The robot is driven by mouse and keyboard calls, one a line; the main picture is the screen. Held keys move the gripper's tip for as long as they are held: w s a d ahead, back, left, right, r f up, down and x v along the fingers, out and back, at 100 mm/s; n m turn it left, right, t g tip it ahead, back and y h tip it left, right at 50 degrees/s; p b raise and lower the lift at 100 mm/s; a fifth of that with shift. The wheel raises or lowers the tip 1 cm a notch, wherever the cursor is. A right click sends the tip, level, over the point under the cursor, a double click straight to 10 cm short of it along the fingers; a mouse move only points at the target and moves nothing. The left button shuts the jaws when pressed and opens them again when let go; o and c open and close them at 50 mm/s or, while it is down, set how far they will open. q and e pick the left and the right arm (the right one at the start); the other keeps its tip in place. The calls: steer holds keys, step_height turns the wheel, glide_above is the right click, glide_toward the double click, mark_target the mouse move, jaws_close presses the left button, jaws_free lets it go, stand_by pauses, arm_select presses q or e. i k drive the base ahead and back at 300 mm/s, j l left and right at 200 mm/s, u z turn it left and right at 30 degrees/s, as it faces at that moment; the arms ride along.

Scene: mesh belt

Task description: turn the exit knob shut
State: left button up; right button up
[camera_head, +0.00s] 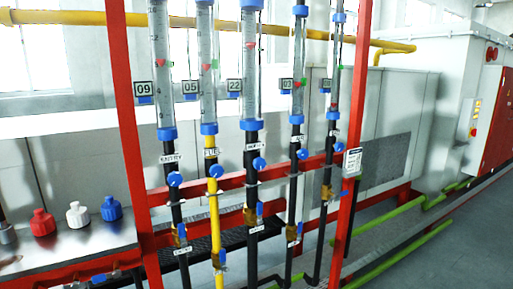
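Several upright clear flow tubes with blue end collars stand in a red frame (127,140). Below each tube is a pipe with a round blue knob: the leftmost knob (174,179), the knob on the yellow pipe (216,171), the middle knob (259,163), the fourth knob (303,153) and the rightmost knob (338,147). Lower down, brass valves with small blue handles (181,231) sit on the pipes. The pipe labels are too small to read, so I cannot tell which knob is the exit knob. Neither of my grippers is in view.
Number plates 09 (144,89), 05 (190,87) and 22 (234,86) hang beside the tubes. Red (43,222), white (77,214) and blue (111,208) caps stand on a grey ledge at left. Green pipes (405,254) run along the floor at right.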

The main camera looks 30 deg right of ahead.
mark_target(339, 146)
steer(key=z, duration=1.45)
steer(key=i+l+u, duration=0.1)
steer(key=l, duration=0.25)
steer(key=i+l+u, duration=0.1)
steer(key=i+l, duration=0.15)
steer(key=i+l+u, duration=0.1)
steer(key=l, duration=0.4)
steer(key=i+l+u, duration=0.15)
steer(key=l, duration=0.25)
steer(key=i+l+u, duration=0.1)
steer(key=l, duration=0.3)
steer(key=i, duration=0.1)
